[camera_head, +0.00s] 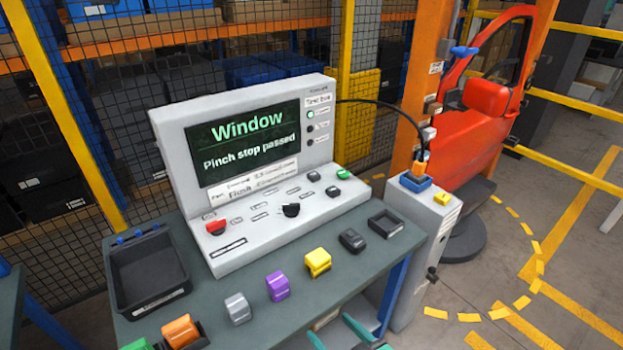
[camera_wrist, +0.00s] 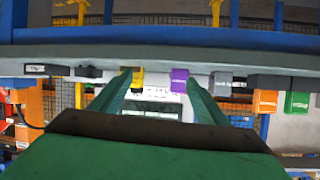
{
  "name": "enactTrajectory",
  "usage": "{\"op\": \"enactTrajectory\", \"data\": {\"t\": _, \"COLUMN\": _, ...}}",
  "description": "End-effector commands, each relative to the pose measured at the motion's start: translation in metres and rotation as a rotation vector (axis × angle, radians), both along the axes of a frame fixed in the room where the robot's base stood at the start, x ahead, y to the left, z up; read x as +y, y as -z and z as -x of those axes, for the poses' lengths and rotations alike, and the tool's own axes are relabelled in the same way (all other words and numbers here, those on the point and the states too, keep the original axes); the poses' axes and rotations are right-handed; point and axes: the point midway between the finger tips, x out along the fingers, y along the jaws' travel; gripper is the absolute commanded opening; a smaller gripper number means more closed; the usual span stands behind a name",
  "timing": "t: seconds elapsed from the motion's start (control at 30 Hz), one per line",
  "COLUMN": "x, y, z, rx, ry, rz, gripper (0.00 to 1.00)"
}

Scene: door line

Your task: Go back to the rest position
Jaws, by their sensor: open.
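My gripper (camera_head: 335,331) shows at the bottom edge of the head view, its green fingers apart in front of the workbench's front edge. In the wrist view my gripper (camera_wrist: 158,78) has both green fingers spread with nothing between them. That view looks upside down, with the bench edge across the top. The test box (camera_head: 250,165) stands on the bench, and its screen reads "Window" and "Pinch stop passed". The rest of my arm is out of the head view.
On the workbench (camera_head: 225,285) are a yellow block (camera_head: 317,262), a purple block (camera_head: 277,286), a grey block (camera_head: 238,308), an orange block (camera_head: 182,331), a black tray (camera_head: 150,305) and other small parts. A red car door (camera_head: 480,120) stands at right. Floor beyond is clear.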

Motion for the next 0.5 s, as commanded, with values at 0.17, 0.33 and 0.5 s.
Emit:
{"op": "enactTrajectory", "data": {"t": 0.17, "x": 0.008, "y": 0.024, "z": 0.010, "rx": 0.036, "ry": 0.088, "rz": -0.030, "gripper": 0.69}}
{"op": "enactTrajectory", "data": {"t": 0.33, "x": 0.015, "y": 0.056, "z": 0.031, "rx": 0.077, "ry": 0.215, "rz": -0.055, "gripper": 0.69}}
{"op": "enactTrajectory", "data": {"t": 0.5, "x": 0.019, "y": 0.085, "z": 0.065, "rx": 0.104, "ry": 0.358, "rz": -0.060, "gripper": 0.69}}
